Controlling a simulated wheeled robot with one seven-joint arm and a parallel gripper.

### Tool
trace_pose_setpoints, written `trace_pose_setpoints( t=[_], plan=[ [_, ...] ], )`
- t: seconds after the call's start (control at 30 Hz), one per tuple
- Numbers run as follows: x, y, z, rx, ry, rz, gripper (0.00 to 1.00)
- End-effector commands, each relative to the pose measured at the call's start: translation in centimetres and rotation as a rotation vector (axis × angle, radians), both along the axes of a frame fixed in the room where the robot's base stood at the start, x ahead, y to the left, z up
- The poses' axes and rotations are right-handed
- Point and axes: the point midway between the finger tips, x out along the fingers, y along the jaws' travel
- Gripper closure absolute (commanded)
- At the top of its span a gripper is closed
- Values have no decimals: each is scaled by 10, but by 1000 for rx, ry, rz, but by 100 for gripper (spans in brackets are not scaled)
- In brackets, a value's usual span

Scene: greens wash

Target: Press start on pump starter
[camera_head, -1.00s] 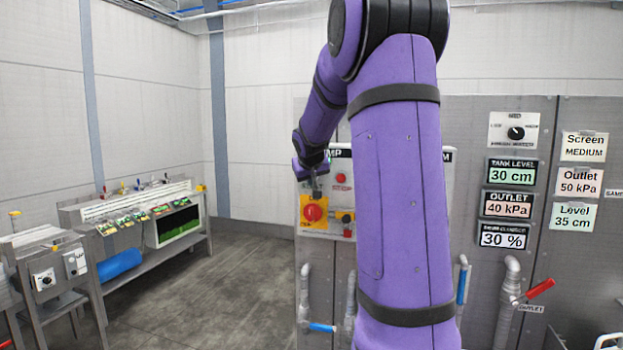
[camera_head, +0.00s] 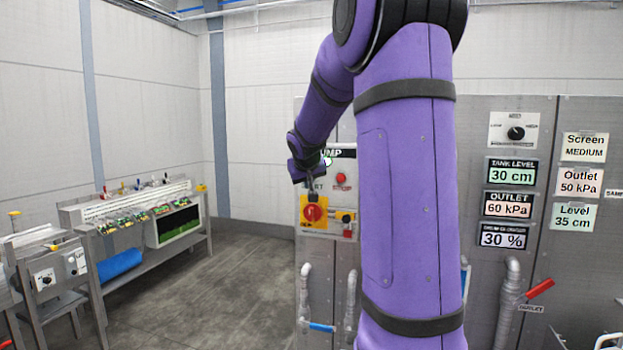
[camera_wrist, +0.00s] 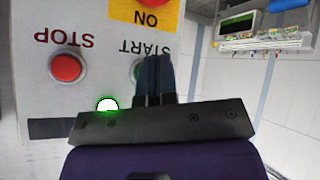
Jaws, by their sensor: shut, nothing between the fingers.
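The pump starter (camera_head: 340,170) is a pale panel with a black header, partly hidden behind my arm. My gripper (camera_head: 311,194) is in front of its left side, and its closed fingers show in the wrist view (camera_wrist: 154,58). The green START button (camera_wrist: 138,70) shows only as a sliver beside the fingers, which cover most of it; I cannot tell whether they touch it. The red STOP button (camera_wrist: 67,67) is clear of the gripper. A lamp (camera_wrist: 107,104) glows green-white near the gripper body. The wrist view is upside down.
A red rotary switch (camera_head: 313,213) on a yellow plate sits below the gripper. Displays at right read tank level 30 cm, outlet (camera_head: 508,204) 60 kPa and 30 %. Pipes with blue and red handles stand below.

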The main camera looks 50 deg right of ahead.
Motion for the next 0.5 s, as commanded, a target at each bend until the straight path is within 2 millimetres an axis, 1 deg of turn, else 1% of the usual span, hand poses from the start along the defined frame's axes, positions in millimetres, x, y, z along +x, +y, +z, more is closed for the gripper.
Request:
trace_pose_setpoints(
  t=[0.3,0.5],
  plan=[
    [-10,25,1,0,0,2,100],
    [-14,33,0,0,1,1,100]
  ],
)
